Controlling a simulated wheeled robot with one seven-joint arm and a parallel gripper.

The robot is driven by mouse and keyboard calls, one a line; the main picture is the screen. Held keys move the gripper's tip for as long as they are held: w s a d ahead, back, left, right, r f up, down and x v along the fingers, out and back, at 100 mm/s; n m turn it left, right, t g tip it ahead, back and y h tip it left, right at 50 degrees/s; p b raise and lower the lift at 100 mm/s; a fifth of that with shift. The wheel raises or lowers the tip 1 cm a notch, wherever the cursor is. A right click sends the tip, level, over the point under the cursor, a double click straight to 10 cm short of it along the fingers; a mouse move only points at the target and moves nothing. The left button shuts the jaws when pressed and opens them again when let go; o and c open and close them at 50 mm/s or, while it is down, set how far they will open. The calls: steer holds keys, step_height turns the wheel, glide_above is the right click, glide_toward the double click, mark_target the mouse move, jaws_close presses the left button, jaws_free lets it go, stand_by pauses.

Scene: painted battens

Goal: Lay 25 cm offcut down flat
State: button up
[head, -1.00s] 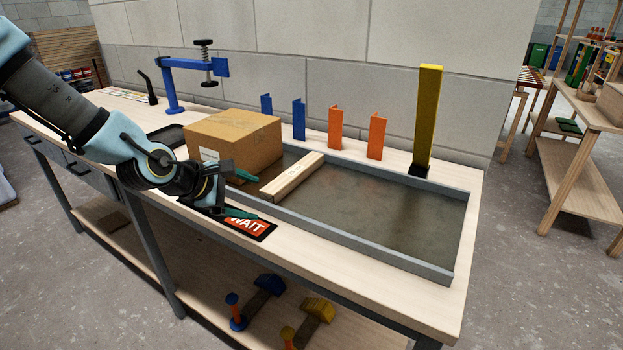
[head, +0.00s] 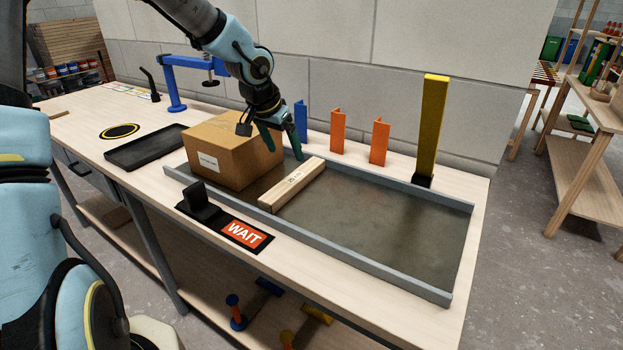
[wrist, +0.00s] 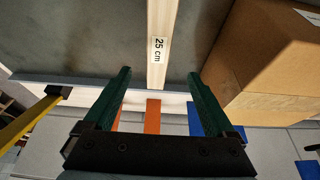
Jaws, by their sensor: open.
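The 25 cm offcut (head: 291,186), a pale wooden batten with a "25 cm" label, lies lengthwise in the shallow grey tray (head: 380,262), running from the front rim towards the back. It also shows in the wrist view (wrist: 160,30), label facing up. My gripper (head: 284,146) is near the offcut's far end, beside the cardboard box, pointing down. In the wrist view its green fingers (wrist: 160,76) are spread apart on either side of the offcut's line, with nothing held. I cannot tell the exact height of the fingertips above the offcut.
A cardboard box (head: 232,152) stands close left of the offcut. The tray's right part is clear.

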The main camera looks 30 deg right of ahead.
mark_target(296, 176)
steer(key=x, duration=0.4)
steer(key=shift+s+d, duration=0.1)
steer(key=shift+d, duration=0.1)
steer(key=shift+x, duration=2.95)
steer(key=shift+a, duration=0.1)
steer(key=shift+c, duration=0.2)
jaws_close()
